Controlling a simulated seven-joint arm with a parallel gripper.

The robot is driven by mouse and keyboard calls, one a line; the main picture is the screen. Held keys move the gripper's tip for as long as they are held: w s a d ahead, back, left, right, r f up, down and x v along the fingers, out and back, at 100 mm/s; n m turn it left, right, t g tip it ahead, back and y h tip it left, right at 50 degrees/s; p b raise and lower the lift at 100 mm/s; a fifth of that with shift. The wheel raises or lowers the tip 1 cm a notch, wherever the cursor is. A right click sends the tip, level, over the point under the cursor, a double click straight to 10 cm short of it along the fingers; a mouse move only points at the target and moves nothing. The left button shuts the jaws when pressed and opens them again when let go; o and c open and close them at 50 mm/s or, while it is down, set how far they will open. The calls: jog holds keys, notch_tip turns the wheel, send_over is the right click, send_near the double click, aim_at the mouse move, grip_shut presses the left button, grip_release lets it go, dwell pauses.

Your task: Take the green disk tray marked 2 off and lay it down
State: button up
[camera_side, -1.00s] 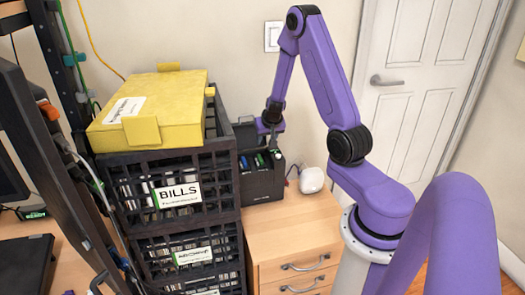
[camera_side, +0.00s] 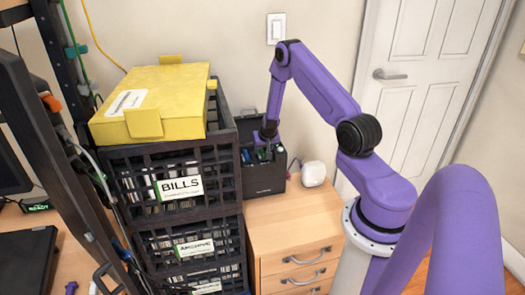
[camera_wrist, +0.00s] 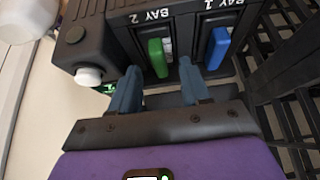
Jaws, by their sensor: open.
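The green disk tray (camera_wrist: 157,58) shows as an upright green handle in the slot marked BAY 2 of a black dock in the wrist view. My gripper (camera_wrist: 158,70) is open, with one blue-grey fingertip on each side just short of the green handle. I cannot tell whether either finger touches it. The lettering is upside down there, and no number on the tray itself is readable. In the side view my gripper (camera_side: 266,136) is over the black dock (camera_side: 264,180), and the tray is mostly hidden by it.
A blue tray handle (camera_wrist: 217,47) stands in BAY 1, close to the right finger. A white knob (camera_wrist: 88,76) is at the dock's left. Black crates (camera_side: 170,165) with a yellow box (camera_side: 165,95) stack beside the dock. The wooden cabinet top (camera_side: 290,218) has free room in front.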

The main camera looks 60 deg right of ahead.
jog(key=shift+x, duration=1.05)
jog(key=shift+c, duration=0.3)
grip_shut()
jog(key=c, duration=0.6)
grip_release()
grip_shut()
jog(key=shift+r, duration=0.1)
jog(key=shift+r, duration=1)
jog(key=shift+r, duration=0.35)
jog(key=shift+r, duration=0.1)
